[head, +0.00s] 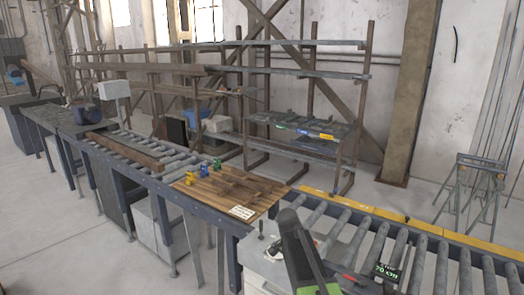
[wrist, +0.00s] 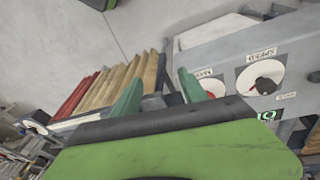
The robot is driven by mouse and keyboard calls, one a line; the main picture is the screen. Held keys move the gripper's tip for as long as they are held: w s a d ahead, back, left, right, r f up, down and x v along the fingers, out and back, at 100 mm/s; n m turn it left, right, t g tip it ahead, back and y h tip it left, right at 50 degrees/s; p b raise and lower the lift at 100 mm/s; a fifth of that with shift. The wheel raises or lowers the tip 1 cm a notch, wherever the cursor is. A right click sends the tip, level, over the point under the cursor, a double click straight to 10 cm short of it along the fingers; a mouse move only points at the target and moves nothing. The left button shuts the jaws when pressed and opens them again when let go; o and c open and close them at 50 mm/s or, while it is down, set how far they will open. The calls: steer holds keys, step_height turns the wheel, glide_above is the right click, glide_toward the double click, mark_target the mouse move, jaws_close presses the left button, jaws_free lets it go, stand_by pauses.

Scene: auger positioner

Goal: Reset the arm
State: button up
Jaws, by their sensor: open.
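My arm (head: 303,252) shows at the bottom of the head view, dark grey with a green part, beside the roller conveyor. Its fingertips cannot be made out there. In the wrist view, my gripper (wrist: 160,92) has two green fingers spread apart, open, with nothing held between them. A grey control panel (wrist: 215,42) is beyond and to the right of the fingers. It carries a white dial with a dark knob (wrist: 263,80). A second dial (wrist: 211,87) with a red part is partly hidden behind the right finger.
A roller conveyor (head: 345,240) with a yellow fence (head: 430,232) runs to the right. A wooden board (head: 228,192) with small coloured items lies on the bench line. A small display (head: 388,272) stands near my arm. Open floor (head: 105,255) is at lower left.

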steer(key=s+d+f+n+y+b, duration=0.2)
steer(key=s+f+n+b, duration=0.7)
steer(key=s+f, duration=0.5)
steer(key=shift+s+d+f+y+b, duration=0.3)
steer(key=shift+s+d+b, duration=0.1)
steer(key=shift+s+b, duration=0.2)
